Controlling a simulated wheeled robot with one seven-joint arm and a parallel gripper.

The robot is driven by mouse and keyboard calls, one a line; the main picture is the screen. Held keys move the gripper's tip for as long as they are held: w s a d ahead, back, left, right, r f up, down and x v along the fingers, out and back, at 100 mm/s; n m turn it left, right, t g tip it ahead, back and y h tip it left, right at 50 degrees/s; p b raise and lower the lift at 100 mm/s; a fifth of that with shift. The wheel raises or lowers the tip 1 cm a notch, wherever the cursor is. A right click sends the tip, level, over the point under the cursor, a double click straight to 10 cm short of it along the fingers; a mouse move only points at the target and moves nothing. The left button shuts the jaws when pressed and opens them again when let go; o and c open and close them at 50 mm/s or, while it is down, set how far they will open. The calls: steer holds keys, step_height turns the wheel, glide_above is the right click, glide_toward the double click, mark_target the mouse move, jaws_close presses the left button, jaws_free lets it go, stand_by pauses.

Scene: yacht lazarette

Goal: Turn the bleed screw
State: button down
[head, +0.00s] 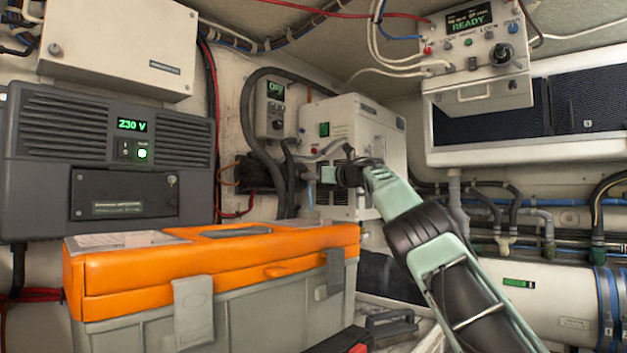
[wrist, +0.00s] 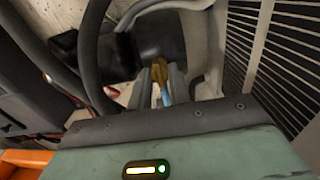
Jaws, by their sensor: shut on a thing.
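The bleed screw (wrist: 159,70) shows in the wrist view as a small brass-coloured piece between my two grey fingers. My gripper (wrist: 160,84) is shut on it, with a finger on each side. A short light-blue piece (wrist: 165,97) shows just below the brass between the fingers. In the head view my gripper (head: 322,174) reaches left from the arm to the front of the white vented unit (head: 345,124). The screw is too small and too covered to make out in the head view.
Thick black hoses (head: 252,110) loop close to my gripper; one (wrist: 92,65) also passes left of it in the wrist view. An orange-lidded toolbox (head: 210,262) stands in front, below the gripper. A grey inverter reading 230 V (head: 110,160) is at the left.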

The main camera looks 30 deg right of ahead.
steer(key=shift+f, duration=0.2)
steer(key=c, duration=1.3)
jaws_free()
steer(key=shift+r, duration=0.1)
steer(key=shift+s, duration=0.1)
steer(key=b+v, duration=0.8)
steer(key=v, duration=0.9)
steer(key=shift+s+d, duration=0.1)
steer(key=shift+d, duration=0.05)
